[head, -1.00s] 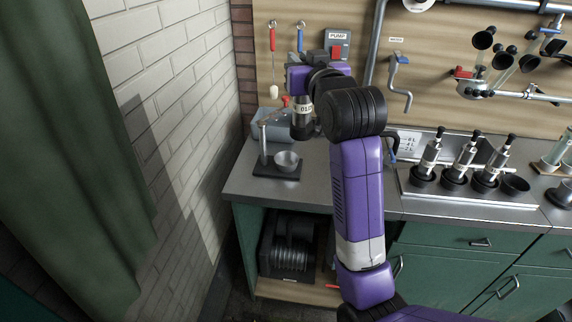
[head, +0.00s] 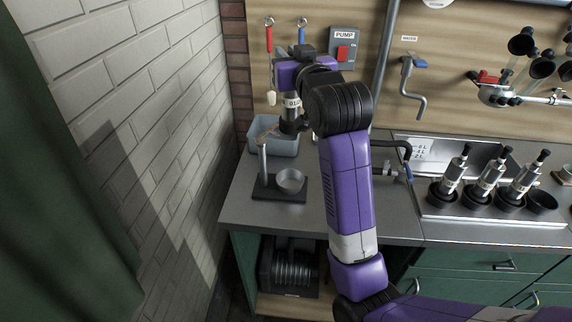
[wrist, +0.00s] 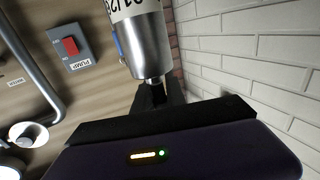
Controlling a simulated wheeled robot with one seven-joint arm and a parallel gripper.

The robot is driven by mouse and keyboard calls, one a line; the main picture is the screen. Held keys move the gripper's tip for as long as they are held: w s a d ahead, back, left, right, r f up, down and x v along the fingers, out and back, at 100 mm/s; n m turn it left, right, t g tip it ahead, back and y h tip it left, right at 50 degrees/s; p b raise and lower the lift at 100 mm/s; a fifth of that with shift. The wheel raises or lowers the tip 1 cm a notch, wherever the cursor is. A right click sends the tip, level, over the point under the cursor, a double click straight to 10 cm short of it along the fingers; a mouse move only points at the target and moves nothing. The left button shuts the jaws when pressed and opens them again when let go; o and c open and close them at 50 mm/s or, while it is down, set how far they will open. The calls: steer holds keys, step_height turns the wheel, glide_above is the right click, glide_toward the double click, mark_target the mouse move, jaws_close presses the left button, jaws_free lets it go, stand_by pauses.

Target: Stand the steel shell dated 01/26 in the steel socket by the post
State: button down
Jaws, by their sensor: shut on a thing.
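My gripper (head: 296,84) is shut on a steel shell (head: 291,112) and holds it upright in the air. The shell has a white label with a date starting 01/2; the last figure is hard to read. In the wrist view the shell (wrist: 147,45) is bright steel with its label cut by the top edge, and dark fingers (wrist: 158,95) are at its narrow end. The steel socket (head: 291,181) is a round open cup beside a thin post (head: 262,165), both on a black base plate (head: 279,194). The shell hangs above and behind the socket, apart from it.
A grey-blue bin (head: 284,146) stands behind the post. The brick wall (head: 150,90) is close on the left. Several shells (head: 490,178) stand in a tray there, beside an empty black cup (head: 541,202).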

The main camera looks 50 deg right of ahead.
step_height(320, 180, down, 20)
steer(key=shift+r, duration=0.25)
steer(key=c, duration=1.4)
jaws_free()
steer(key=shift+o, duration=0.2)
steer(key=b+v, duration=0.2)
steer(key=v, duration=1)
steer(key=s+a+f+n+y, duration=0.4)
steer(key=s+a+f+y, duration=0.1)
steer(key=s+a+f, duration=0.75)
steer(key=s+a+y, duration=0.1)
steer(key=s+a, duration=0.1)
steer(key=s, duration=0.3)
steer(key=s+a+r+n+y, duration=0.1)
steer(key=s+a, duration=0.2)
steer(key=s, duration=0.3)
steer(key=s+a+g+y, duration=0.1)
steer(key=s+a, duration=0.2)
steer(key=s, duration=0.3)
steer(key=shift+s+r+n, duration=0.2)
steer(key=shift+s+n, duration=0.05)
steer(key=shift+n, duration=0.05)
